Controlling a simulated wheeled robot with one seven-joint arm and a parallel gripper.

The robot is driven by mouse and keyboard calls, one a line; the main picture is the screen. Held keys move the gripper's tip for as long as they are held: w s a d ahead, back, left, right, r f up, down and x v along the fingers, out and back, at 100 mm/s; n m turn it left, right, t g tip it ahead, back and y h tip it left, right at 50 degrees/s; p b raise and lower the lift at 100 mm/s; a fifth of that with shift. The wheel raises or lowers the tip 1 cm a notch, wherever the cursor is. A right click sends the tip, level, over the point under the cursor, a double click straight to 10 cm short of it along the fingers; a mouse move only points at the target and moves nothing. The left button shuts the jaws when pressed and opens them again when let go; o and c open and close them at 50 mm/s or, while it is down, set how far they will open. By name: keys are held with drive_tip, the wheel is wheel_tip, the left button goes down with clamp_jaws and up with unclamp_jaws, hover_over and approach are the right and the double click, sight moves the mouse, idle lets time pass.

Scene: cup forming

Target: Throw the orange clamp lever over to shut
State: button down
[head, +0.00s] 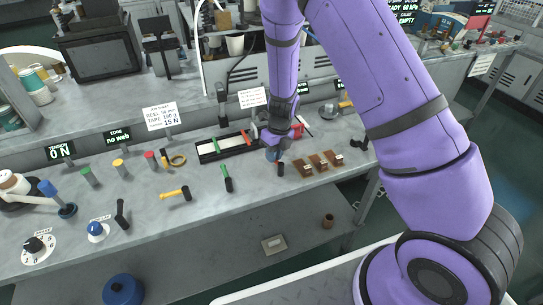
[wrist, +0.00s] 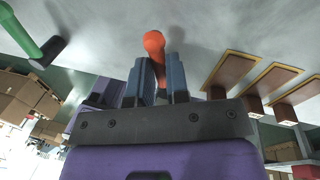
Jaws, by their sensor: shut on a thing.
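The orange clamp lever (wrist: 153,41) shows in the wrist view, with its rounded end standing out beyond my two blue-grey fingers and its stem running down between them. My gripper (wrist: 160,82) is shut on this stem. In the head view my gripper (head: 274,154) is low over the front part of the bench, between a green-handled lever (head: 225,174) and several small brown boards. The orange lever is hidden there by my gripper and wrist. The clamp's base and jaw cannot be made out.
The brown boards (head: 302,169) lie close to the right of my gripper. The green-handled lever also shows in the wrist view (wrist: 28,32). A yellow-handled lever (head: 172,194) is farther left. A black-framed track (head: 222,146) lies behind. The bench front edge is close by.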

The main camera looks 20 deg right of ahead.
drive_tip(key=shift+w+d+m+t, duration=0.15)
drive_tip(key=shift+d+m, duration=0.15)
drive_tip(key=shift+m, duration=0.55)
drive_tip(key=shift+s+d+m+t, duration=0.15)
drive_tip(key=shift+d+m, duration=0.15)
drive_tip(key=shift+m, duration=0.55)
drive_tip(key=shift+w, duration=0.1)
drive_tip(key=c, duration=1.1)
unclamp_jaws()
wheel_tip(320, 180, up, 11)
drive_tip(key=d, duration=0.2)
drive_tip(key=shift+f, duration=0.15)
drive_tip(key=shift+d, duration=0.1)
